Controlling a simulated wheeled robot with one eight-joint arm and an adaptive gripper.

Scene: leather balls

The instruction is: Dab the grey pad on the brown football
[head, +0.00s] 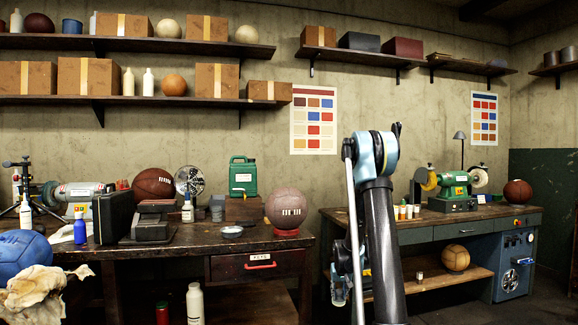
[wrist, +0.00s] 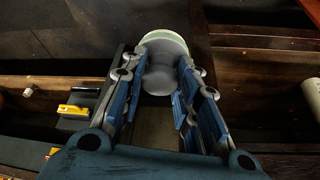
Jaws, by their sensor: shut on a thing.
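My gripper (wrist: 160,100) is shut on a round grey pad (wrist: 160,72) with a pale rim, seen in the wrist view between the two blue fingers. No ball shows in that view. In the head view my arm hides most of my gripper, low between the two benches. A dark brown ball (head: 153,185) sits at the back of the left bench. A paler, dusty brown ball (head: 287,207) sits on a red ring at that bench's right end. Another brown ball (head: 517,192) is on the right bench. I cannot tell which is the brown football.
The left bench (head: 240,269) holds a green canister (head: 243,177), a fan (head: 189,181) and bottles. The right bench (head: 480,218) has a green grinder (head: 455,190) and small pots. A tan ball (head: 455,257) rests on its lower shelf. Shelves with boxes line the wall.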

